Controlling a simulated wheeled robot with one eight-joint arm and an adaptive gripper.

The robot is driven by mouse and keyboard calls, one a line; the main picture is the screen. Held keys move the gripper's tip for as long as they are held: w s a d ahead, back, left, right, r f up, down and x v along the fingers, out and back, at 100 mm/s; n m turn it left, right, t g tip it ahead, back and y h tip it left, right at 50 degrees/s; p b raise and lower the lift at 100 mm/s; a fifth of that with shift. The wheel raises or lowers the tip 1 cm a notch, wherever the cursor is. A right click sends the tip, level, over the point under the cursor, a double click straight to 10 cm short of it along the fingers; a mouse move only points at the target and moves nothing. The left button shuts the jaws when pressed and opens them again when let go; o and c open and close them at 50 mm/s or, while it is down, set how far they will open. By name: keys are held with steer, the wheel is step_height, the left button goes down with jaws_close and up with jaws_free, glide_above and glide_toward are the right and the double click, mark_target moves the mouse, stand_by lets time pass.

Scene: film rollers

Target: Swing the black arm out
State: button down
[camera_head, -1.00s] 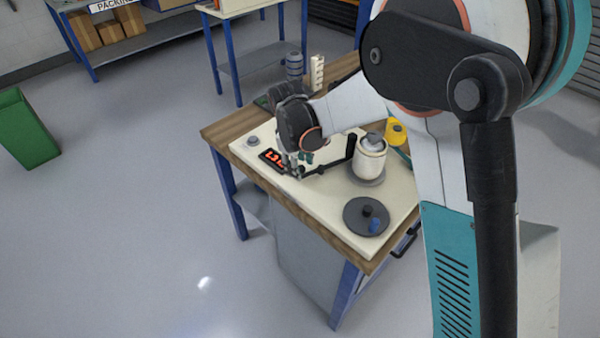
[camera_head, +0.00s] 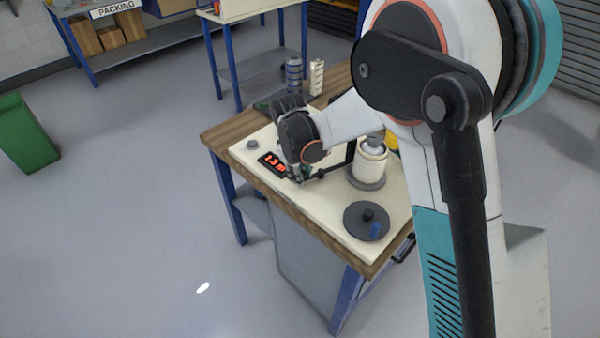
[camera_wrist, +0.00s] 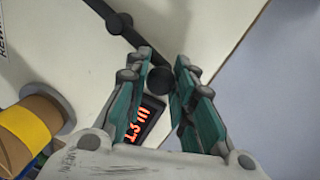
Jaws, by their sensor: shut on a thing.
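The black arm (camera_head: 330,173) is a thin jointed bar low over the cream panel. In the wrist view, the black arm (camera_wrist: 104,10) runs down from the top edge through a round joint to a dark round knob (camera_wrist: 160,80) at its end. My gripper (camera_head: 300,177) is at that end, left of the white roll. In the wrist view my gripper (camera_wrist: 162,72) has its two teal fingers on either side of the knob, shut on it. In the head view my wrist hides part of the grip.
A white roll (camera_head: 370,165) stands on a grey disc to the right. A dark disc (camera_head: 366,221) with a blue part lies nearer. A lit red display (camera_head: 272,164) is left of my gripper. The cream panel (camera_head: 310,215) is bare in front.

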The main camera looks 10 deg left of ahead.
steer(key=s+n, duration=0.1)
steer(key=n, duration=0.1)
steer(key=d+n, duration=0.1)
steer(key=shift+s+d+n+y, duration=0.3)
steer(key=shift+s+n, duration=0.05)
steer(key=shift+n, duration=0.05)
steer(key=shift+s+d+n+y, duration=0.25)
steer(key=shift+d+n, duration=0.2)
steer(key=shift+n, duration=0.35)
steer(key=shift+s+d+n+y, duration=0.15)
steer(key=shift+s+d+n, duration=0.2)
steer(key=shift+n, duration=0.45)
steer(key=shift+w, duration=0.1)
steer(key=shift+d, duration=0.1)
steer(key=c, duration=1.3)
jaws_free()
steer(key=shift+c, duration=0.2)
